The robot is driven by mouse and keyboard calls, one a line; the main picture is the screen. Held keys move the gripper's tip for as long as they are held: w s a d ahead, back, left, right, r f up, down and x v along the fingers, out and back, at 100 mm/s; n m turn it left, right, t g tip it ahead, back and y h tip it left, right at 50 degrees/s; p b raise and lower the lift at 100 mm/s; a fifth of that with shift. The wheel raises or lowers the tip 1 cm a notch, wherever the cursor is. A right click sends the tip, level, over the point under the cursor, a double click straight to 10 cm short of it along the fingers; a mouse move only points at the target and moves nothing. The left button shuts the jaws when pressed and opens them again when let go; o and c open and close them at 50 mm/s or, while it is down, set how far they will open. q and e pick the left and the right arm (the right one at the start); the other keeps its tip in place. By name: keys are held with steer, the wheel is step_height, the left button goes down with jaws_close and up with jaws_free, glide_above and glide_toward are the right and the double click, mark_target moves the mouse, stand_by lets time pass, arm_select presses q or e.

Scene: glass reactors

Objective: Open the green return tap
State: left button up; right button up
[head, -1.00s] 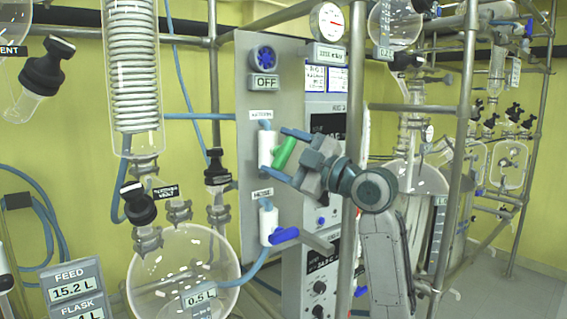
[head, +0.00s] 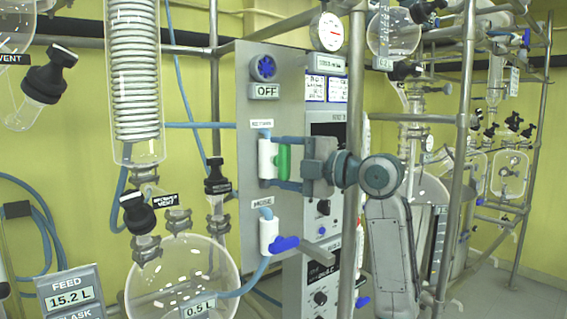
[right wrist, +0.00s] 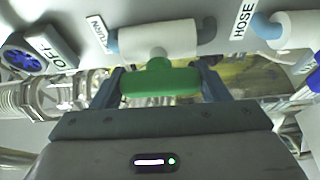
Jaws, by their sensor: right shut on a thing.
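The green return tap handle (head: 284,162) is on the white valve body (head: 265,159) under the return label on the grey panel. It stands upright, in line with the valve body. My right gripper (head: 287,162) is shut on the handle, one finger above it and one below. In the right wrist view the green handle (right wrist: 160,80) lies between the two fingers, parallel to the white valve body (right wrist: 160,38). My left gripper is not in view.
Below is the hose valve with a blue handle (head: 284,243). A blue knob (head: 263,68) sits above an OFF display (head: 265,91). A metal post (head: 354,150) stands close by my right arm. A round glass flask (head: 180,275) is at lower left.

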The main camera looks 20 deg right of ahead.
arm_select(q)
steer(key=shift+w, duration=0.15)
arm_select(e)
steer(key=shift+f, duration=0.1)
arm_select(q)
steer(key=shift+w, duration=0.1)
arm_select(e)
steer(key=o, duration=1)
steer(key=shift+s, duration=0.1)
steer(key=shift+s+d, duration=0.25)
steer(key=shift+d, duration=0.05)
steer(key=b+v, duration=0.1)
steer(key=v, duration=0.1)
steer(key=shift+s+d+f, duration=0.1)
steer(key=shift+s+d, duration=0.1)
steer(key=shift+d, duration=0.05)
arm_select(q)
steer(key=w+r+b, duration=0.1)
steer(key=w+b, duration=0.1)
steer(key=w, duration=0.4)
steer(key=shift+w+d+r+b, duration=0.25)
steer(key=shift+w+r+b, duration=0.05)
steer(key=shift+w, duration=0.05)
arm_select(e)
glide_toward(290, 165)
steer(key=shift+w+a+r, duration=0.2)
steer(key=shift+r, duration=0.05)
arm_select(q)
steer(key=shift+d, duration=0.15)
